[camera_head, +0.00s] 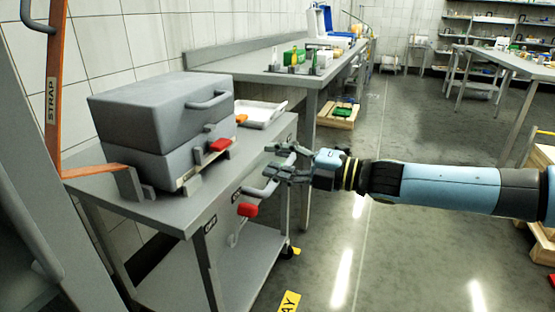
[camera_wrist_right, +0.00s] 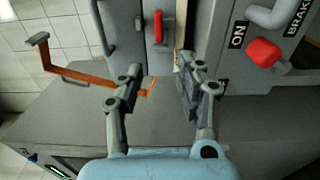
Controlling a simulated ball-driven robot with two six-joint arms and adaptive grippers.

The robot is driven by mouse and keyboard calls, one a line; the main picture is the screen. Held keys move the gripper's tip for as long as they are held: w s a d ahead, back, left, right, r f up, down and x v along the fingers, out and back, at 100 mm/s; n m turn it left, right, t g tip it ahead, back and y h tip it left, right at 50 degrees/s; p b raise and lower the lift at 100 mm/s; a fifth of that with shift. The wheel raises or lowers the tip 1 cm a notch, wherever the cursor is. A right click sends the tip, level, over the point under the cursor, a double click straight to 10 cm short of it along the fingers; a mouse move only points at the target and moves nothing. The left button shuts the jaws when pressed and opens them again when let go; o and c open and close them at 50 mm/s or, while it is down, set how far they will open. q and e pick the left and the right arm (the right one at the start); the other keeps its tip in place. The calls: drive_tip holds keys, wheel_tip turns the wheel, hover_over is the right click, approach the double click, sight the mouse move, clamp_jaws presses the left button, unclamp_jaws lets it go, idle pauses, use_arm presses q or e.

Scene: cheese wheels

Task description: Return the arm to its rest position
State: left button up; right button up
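My right gripper (camera_head: 270,163) comes in from the right on a blue arm and hangs in the air in front of the grey cart (camera_head: 170,209). Its two fingers are apart with nothing between them; the right wrist view shows the open gap (camera_wrist_right: 160,90). Behind the gap in that view are the grey cart and box front. No wheel of cheese can be made out. My left gripper is not in either view.
A lidded grey box (camera_head: 160,112) with a red latch (camera_head: 220,144) stands on the cart beside a white tray (camera_head: 262,114). A red brake knob (camera_head: 248,210) sticks out near my right gripper. An orange strap arm (camera_head: 53,90) stands left.

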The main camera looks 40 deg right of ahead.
idle(0.5)
drive_tip(key=s+f+m+g+h, duration=0.25)
drive_tip(key=s+f+m, duration=0.2)
drive_tip(key=f, duration=0.65)
drive_tip(key=s+f+m+g+h, duration=0.2)
drive_tip(key=s+f+m+h, duration=0.3)
drive_tip(key=f, duration=0.6)
drive_tip(key=s+f+m+g+h, duration=0.15)
drive_tip(key=s+f+m, duration=0.35)
drive_tip(key=f, duration=0.6)
drive_tip(key=s+a+f+m+g, duration=0.2)
drive_tip(key=s+f, duration=0.3)
drive_tip(key=s, duration=0.5)
drive_tip(key=s+a+f+m+g, duration=0.3)
drive_tip(key=s+f, duration=0.3)
drive_tip(key=s, duration=0.4)
drive_tip(key=s+a+f+m+g+y, duration=0.1)
drive_tip(key=s+a+f+m+g, duration=0.2)
drive_tip(key=s, duration=0.7)
wheel_tip(320, 180, down, 2)
drive_tip(key=shift+s+a+f+g, duration=0.15)
drive_tip(key=shift+s+a+g, duration=0.3)
drive_tip(key=shift+g, duration=0.55)
drive_tip(key=shift+w, duration=0.1)
